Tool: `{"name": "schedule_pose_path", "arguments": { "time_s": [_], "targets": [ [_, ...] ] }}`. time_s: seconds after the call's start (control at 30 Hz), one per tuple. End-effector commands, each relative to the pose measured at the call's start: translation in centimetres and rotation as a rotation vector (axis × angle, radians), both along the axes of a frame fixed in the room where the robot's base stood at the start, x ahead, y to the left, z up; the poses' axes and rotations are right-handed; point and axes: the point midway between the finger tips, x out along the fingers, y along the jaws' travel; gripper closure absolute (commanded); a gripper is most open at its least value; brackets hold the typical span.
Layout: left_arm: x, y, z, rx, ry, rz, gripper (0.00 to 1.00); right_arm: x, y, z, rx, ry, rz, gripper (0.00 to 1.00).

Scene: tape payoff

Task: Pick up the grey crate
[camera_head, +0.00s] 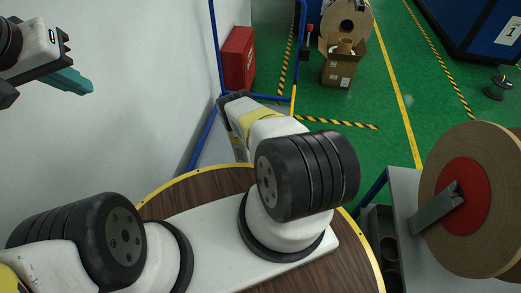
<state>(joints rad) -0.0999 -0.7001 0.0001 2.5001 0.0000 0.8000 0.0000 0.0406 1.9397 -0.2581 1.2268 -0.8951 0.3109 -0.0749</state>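A dark grey open box (374,228) stands low at the bottom right, beside the pale bench, with brown cardboard cores in it. It may be the grey crate; only part of it shows. My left gripper (80,84), with teal fingertips, is at the top left in front of the white wall, far from that box. Nothing shows in its fingers, but they are seen edge-on and I cannot tell whether they are apart. My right arm reaches forward in the middle of the view; its gripper does not show.
A large brown reel with a red hub (464,190) stands at the right by the pale bench (404,193). A blue frame (213,50), a red case (238,57) and a cardboard box (341,65) are farther back. Green floor (390,150) is clear between them.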

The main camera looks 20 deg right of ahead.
Motion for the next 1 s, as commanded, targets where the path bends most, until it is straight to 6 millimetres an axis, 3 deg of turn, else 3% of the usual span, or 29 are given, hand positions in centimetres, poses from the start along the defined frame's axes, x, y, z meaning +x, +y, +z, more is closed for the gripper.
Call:
{"name": "schedule_pose_path", "arguments": {
  "time_s": [0.2,0.37,1.0],
  "targets": [
    [0.0,0.0,0.0,0.0,0.0,0.0,1.0,-0.02,-0.02,-0.09,0.0,0.0,0.001,0.7],
    [0.0,0.0,0.0,0.0,0.0,0.0,1.0,-0.01,-0.02,-0.06,0.0,0.0,0.001,0.99],
    [0.0,0.0,0.0,0.0,0.0,0.0,1.0,0.0,-0.03,-0.03,-0.001,0.001,0.001,1.0]
  ]
}}
